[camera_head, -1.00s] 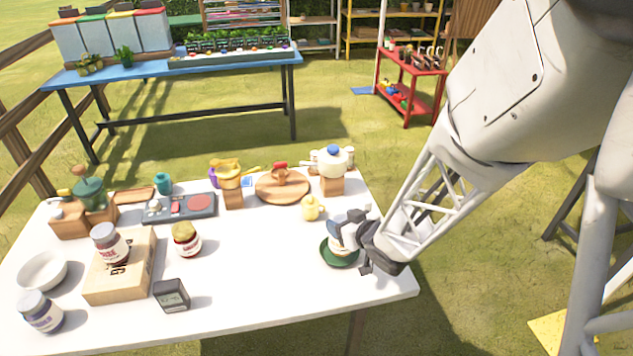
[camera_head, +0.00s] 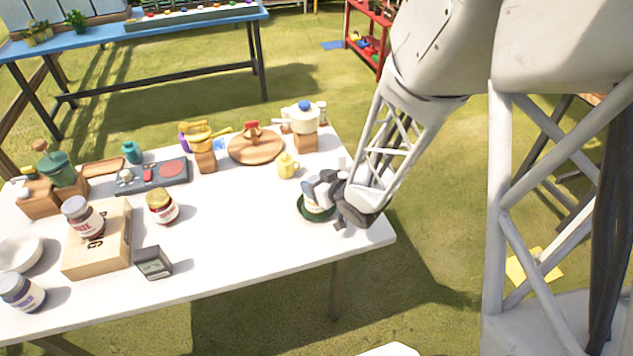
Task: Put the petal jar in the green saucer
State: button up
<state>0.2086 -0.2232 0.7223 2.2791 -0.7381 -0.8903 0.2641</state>
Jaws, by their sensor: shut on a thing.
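The green saucer (camera_head: 305,213) lies near the right edge of the white table. My gripper (camera_head: 325,190) is directly over it and shut on a pale jar (camera_head: 315,205), which I take to be the petal jar. My fingers hide much of the jar and its label. The jar looks upright and within the saucer's outline. I cannot tell whether its base touches the saucer.
A yellow pot (camera_head: 287,165) stands behind the saucer. Other jars stand at the left: one on a wooden box (camera_head: 97,255), a red-labelled jar (camera_head: 162,207) and a purple-labelled jar (camera_head: 22,292). A small dark box (camera_head: 154,263) is near the front edge. The table's middle is clear.

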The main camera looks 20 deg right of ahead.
jog(key=shift+f, duration=0.15)
jog(key=o, duration=1.4)
jog(key=shift+c, duration=0.2)
jog(key=shift+s+d+r, duration=0.25)
jog(key=shift+s+r, duration=0.15)
jog(key=shift+s, duration=0.15)
jog(key=v, duration=1)
jog(key=shift+s, duration=0.3)
jog(key=shift+d+r, duration=0.1)
jog(key=shift+d, duration=0.1)
